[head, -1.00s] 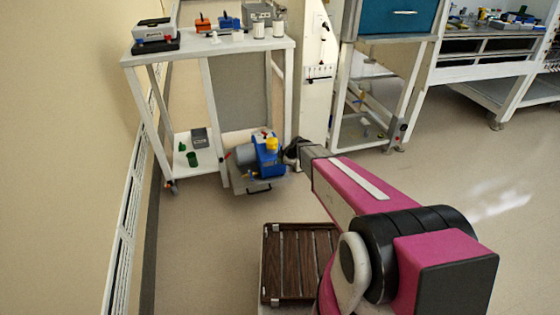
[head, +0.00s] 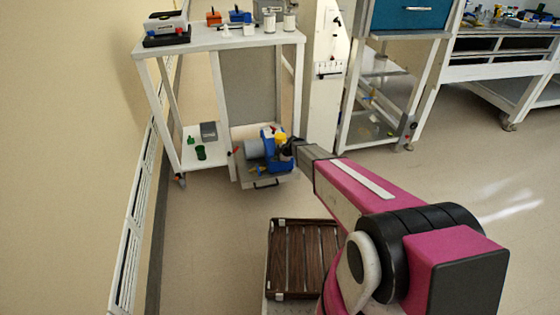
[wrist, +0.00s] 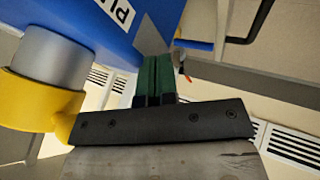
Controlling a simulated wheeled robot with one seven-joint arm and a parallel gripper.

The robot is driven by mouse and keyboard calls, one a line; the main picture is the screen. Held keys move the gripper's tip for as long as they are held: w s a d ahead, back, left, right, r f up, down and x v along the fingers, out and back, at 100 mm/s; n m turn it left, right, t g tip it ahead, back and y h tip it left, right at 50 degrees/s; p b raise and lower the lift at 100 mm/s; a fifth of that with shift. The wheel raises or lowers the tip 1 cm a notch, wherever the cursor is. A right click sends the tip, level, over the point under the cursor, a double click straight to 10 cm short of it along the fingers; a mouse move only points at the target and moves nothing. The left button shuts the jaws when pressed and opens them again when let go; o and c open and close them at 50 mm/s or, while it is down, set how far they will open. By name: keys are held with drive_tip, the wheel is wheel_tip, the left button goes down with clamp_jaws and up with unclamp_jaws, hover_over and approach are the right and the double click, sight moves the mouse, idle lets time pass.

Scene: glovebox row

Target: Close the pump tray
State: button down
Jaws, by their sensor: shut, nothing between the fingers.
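The pump tray (head: 256,184) is a grey pull-out tray low in the white cart, with a dark handle (head: 266,184) on its front. It stands out past the cart's legs. A blue pump (head: 278,157) with a yellow part and a grey cylinder sits on it. My gripper is shut and empty at the pump's right side in the head view, largely hidden there by my arm. In the wrist view its green fingertips (wrist: 154,78) are together close against the blue pump body (wrist: 85,25); I cannot tell whether they touch.
The white cart (head: 215,42) carries instruments and bottles on top. A white upright panel (head: 323,80) stands just right of the tray. A brown slatted crate (head: 300,262) is on the floor in front, with clear floor between.

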drive_tip(key=shift+w, duration=0.15)
drive_tip(key=w, duration=0.2)
drive_tip(key=w+a, duration=0.1)
drive_tip(key=w, duration=0.1)
drive_tip(key=shift+w+a+f, duration=0.1)
drive_tip(key=shift+a, duration=0.05)
idle(0.4)
